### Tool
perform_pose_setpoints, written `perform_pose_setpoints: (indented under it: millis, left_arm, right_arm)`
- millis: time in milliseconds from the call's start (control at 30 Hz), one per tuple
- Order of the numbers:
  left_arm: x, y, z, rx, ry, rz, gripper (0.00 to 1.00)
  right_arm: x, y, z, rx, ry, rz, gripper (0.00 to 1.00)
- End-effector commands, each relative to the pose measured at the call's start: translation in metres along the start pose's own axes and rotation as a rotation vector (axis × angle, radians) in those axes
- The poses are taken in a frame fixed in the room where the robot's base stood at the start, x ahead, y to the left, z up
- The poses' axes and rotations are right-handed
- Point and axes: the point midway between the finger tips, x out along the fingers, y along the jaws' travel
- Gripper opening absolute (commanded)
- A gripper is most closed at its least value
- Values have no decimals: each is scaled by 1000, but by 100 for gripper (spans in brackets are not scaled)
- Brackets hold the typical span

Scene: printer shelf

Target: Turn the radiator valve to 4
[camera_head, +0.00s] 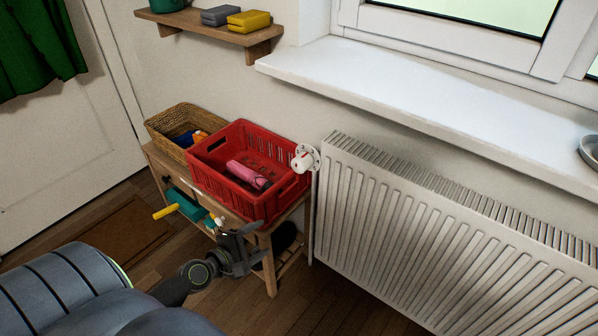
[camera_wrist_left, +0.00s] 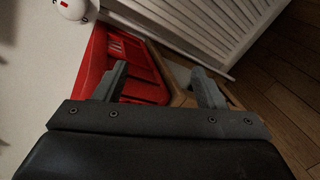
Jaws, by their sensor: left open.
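The radiator valve (camera_head: 305,158) is a white knob with a red mark, set in front of a pale round dial at the radiator's upper left corner. In the left wrist view, part of the white knob (camera_wrist_left: 72,8) shows at the top left edge, cut off by the frame. My left gripper (camera_head: 232,232) is open and empty, in front of the small wooden table, lower than the valve and apart from it. In the left wrist view, its two fingers (camera_wrist_left: 160,75) stand wide apart over the red crate. My right gripper is not in view.
The red crate (camera_head: 272,210) with a pink item (camera_head: 248,174) stands on the wooden table (camera_head: 262,240), close to the valve's left. A wicker basket (camera_head: 160,126) stands behind it. The white radiator (camera_head: 420,230) fills the right, below the windowsill (camera_head: 400,85).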

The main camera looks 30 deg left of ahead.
Motion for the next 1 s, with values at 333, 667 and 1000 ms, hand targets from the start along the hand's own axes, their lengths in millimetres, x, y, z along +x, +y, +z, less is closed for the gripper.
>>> perform_pose_setpoints:
  millis: [333,667,1000]
  left_arm:
    - [-3,97,26,-799,-188,222,64]
    - [2,117,32,-968,-224,239,64]
    - [49,133,39,-964,-225,238,64]
  right_arm:
    - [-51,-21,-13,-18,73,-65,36]
    - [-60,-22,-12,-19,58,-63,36]
    - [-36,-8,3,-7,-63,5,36]
